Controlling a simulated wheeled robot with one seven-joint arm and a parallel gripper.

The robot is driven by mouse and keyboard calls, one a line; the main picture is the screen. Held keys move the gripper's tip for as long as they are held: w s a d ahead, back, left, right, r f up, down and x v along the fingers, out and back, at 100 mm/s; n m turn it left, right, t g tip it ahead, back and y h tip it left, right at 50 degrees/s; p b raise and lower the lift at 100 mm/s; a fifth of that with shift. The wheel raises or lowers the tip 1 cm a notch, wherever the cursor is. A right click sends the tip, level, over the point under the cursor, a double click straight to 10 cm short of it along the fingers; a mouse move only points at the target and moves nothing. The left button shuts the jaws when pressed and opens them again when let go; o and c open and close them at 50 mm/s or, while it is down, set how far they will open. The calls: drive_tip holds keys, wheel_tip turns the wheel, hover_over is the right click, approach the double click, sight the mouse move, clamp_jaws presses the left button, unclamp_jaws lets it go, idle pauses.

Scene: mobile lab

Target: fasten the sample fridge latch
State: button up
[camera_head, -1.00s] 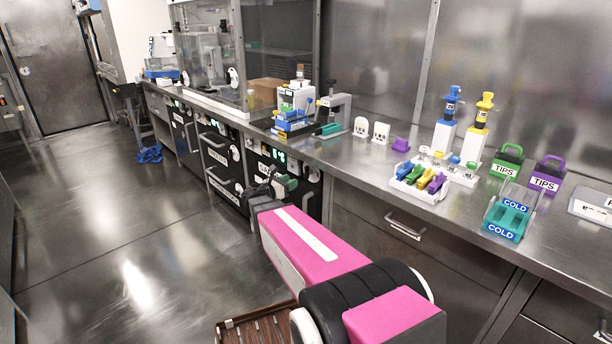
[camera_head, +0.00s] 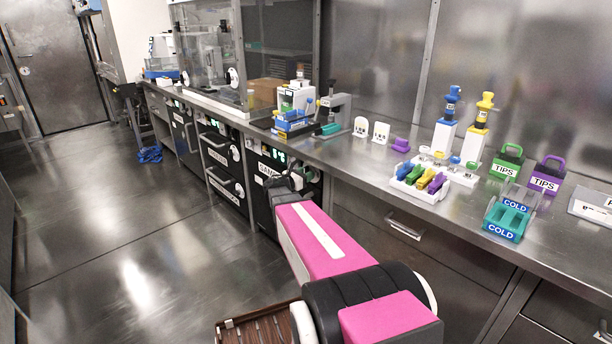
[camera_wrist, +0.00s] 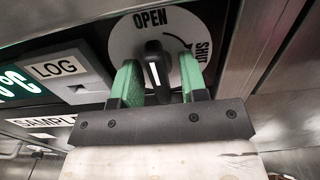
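The latch (camera_wrist: 157,72) is a dark handle with a white line, on a round white plate (camera_wrist: 125,42) marked OPEN and SHUT with a curved arrow. The white line points up, near OPEN. My gripper (camera_wrist: 158,80) has its green fingers one on each side of the handle, with small gaps showing, so it looks open around it. The sample fridge front (camera_head: 262,165) shows in the head view beyond my arm.
A LOG label (camera_wrist: 58,68), a small white box and a green display sit left of the latch plate. Other under-counter units with bar handles (camera_head: 222,185) stand further left. The steel counter (camera_head: 345,155) above holds racks and tools.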

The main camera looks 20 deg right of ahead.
drive_tip(key=c, duration=0.6)
drive_tip(key=shift+m, duration=0.3)
drive_tip(key=m, duration=0.8)
drive_tip(key=shift+m, duration=0.4)
drive_tip(key=m, duration=0.4)
drive_tip(key=shift+m, duration=2.2)
